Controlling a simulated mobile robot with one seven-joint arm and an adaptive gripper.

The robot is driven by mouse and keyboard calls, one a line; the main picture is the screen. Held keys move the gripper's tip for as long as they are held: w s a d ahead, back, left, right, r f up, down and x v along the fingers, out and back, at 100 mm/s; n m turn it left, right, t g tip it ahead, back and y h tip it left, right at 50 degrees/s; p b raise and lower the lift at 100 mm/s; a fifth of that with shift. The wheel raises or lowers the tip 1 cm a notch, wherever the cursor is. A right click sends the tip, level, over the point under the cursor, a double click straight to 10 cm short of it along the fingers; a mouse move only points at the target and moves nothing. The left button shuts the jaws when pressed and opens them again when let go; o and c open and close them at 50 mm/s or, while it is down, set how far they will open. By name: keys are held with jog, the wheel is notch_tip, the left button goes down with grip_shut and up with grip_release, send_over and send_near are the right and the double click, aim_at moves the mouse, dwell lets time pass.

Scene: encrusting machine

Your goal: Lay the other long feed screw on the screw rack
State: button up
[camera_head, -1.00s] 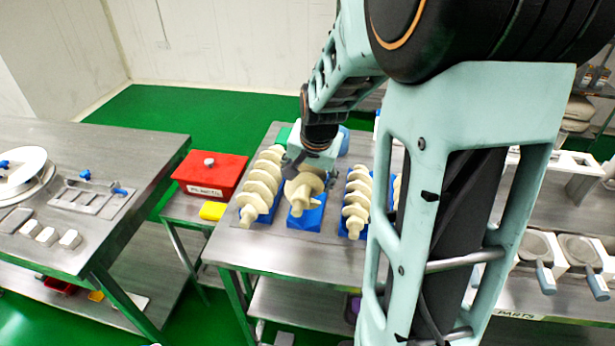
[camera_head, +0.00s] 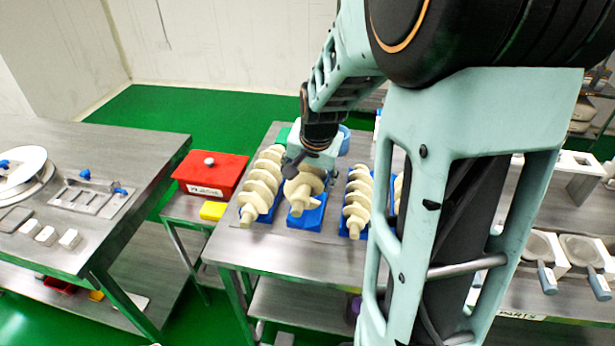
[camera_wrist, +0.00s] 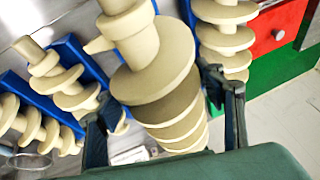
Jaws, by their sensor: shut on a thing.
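A cream feed screw (camera_head: 302,188) lies lengthwise over a blue cradle (camera_head: 307,217) of the screw rack, in the middle of the steel table. My gripper (camera_head: 306,166) is shut on this screw from above; in the wrist view the gripper (camera_wrist: 160,95) has a finger on each side of the screw (camera_wrist: 155,62). I cannot tell whether the screw touches the cradle. Another cream screw (camera_head: 261,188) lies on a blue cradle to the left. A further screw (camera_head: 357,200) lies on blue to the right, with one more partly hidden by my arm.
A red bin (camera_head: 210,172) with a label and a yellow block (camera_head: 213,210) stand on a lower stand at left. A steel table (camera_head: 110,150) with flat parts is farther left. A parts bench (camera_head: 530,300) is at right. The table's front strip is clear.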

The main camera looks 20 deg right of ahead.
jog(key=shift+f+b, duration=1.1)
jog(key=shift+f, duration=0.15)
notch_tip(320, 180, down, 4)
jog(key=b, duration=0.3)
jog(key=shift+r, duration=0.3)
jog(key=shift+f, duration=0.2)
jog(key=o, duration=1.7)
jog(key=shift+o, duration=1)
